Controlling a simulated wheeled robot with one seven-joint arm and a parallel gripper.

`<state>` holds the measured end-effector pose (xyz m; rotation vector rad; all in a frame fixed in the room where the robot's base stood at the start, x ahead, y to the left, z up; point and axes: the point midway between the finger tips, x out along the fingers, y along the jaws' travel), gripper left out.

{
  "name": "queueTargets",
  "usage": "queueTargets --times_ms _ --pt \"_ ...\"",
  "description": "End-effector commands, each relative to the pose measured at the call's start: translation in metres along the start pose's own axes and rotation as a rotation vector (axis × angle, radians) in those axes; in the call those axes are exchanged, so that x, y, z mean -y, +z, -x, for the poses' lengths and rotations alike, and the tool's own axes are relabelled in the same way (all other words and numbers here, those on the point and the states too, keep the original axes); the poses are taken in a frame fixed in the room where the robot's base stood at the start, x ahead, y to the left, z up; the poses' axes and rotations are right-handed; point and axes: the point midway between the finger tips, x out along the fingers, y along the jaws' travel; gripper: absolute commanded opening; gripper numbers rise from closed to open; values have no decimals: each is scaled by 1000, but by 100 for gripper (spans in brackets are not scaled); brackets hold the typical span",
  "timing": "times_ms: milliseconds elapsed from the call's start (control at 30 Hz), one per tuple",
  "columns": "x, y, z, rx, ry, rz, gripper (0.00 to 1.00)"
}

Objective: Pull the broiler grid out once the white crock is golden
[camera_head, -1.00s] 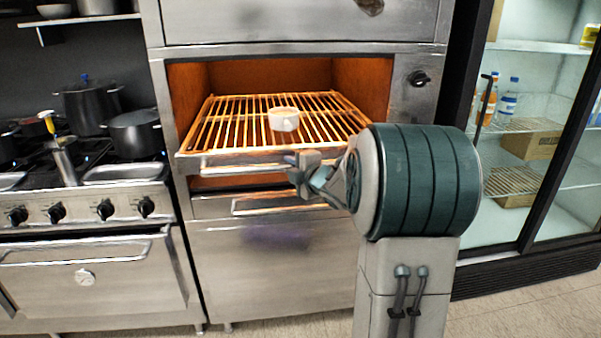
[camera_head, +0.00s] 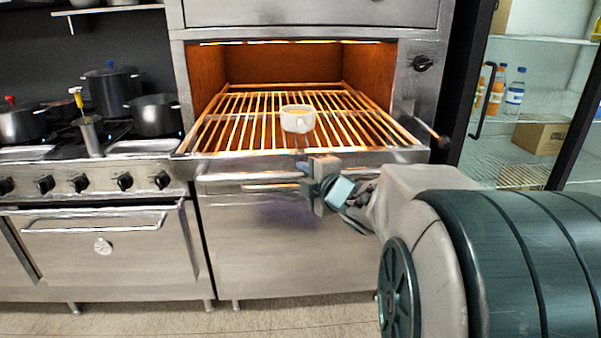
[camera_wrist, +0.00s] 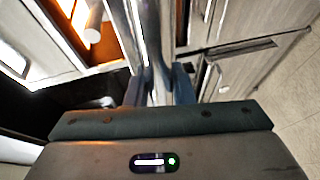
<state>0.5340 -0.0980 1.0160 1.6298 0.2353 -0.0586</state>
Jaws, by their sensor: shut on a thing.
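The broiler grid (camera_head: 245,118) is a rack of glowing orange bars reaching out past the front of the lit broiler (camera_head: 285,65). The white crock (camera_head: 297,122) stands upright near its middle, with a tan-golden top. In the wrist view the crock (camera_wrist: 93,24) shows at the upper left. My gripper (camera_head: 315,187) is at the grid's front, below the crock. It is shut on the metal handle bar (camera_head: 262,187). In the wrist view both fingers (camera_wrist: 160,88) press against this bar, which runs up between them.
A range with pots (camera_head: 153,115) stands to the left. A glass-door fridge with bottles (camera_head: 515,90) is at the right. The broiler knob (camera_head: 423,63) sits on the right panel. Open floor (camera_head: 150,318) lies in front.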

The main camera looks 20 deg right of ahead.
Motion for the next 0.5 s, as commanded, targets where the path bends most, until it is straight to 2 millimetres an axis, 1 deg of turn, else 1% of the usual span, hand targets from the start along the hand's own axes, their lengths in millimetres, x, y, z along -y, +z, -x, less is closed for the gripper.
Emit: queueTargets --times_ms 433,467,500 --pt "0 -3 2 -3 1 2 0" --pt "0 -3 2 -4 1 2 27" --pt "0 -3 2 -4 1 2 38"
